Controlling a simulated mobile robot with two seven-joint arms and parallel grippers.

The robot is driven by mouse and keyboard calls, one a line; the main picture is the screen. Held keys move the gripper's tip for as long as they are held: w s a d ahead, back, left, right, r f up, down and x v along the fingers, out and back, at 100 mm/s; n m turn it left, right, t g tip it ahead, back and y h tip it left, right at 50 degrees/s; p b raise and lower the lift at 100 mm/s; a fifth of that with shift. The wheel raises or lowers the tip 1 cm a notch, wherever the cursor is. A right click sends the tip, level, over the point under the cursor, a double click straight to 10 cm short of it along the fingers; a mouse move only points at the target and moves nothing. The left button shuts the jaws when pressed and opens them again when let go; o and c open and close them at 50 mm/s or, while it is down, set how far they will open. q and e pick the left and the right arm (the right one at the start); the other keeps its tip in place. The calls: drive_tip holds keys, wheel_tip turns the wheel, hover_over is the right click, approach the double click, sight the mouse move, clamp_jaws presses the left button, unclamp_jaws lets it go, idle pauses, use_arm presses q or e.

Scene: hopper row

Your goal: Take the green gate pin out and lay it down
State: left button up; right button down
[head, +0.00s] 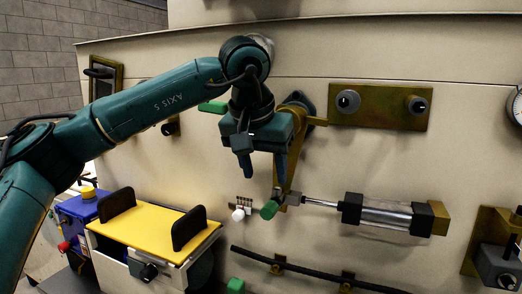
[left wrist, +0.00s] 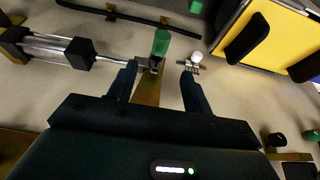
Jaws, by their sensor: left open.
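The green gate pin (head: 269,210) has a short green grip and sits at the joint where a brass lever (head: 291,180) meets the rod of a cylinder (head: 385,213). In the left wrist view the green pin (left wrist: 161,42) shows just beyond my fingertips, at the clevis. My left gripper (head: 262,168) is open and empty, fingers pointing down, just above the pin. In the left wrist view my left gripper (left wrist: 159,72) has its fingers apart, one each side of the lever, not touching the pin. My right gripper is not in view.
A white knob with a spring (head: 239,214) is close left of the pin. A yellow-topped cart (head: 150,230) with black pads stands lower left. A black hose (head: 310,279) runs below.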

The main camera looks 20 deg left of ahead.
sight(271, 202)
use_arm(q)
drive_tip(key=p+x, duration=0.1)
drive_tip(key=x, duration=0.7)
drive_tip(key=shift+w+f, duration=0.2)
drive_tip(key=shift+f, duration=0.15)
drive_tip(key=shift+c, duration=0.2)
clamp_jaws()
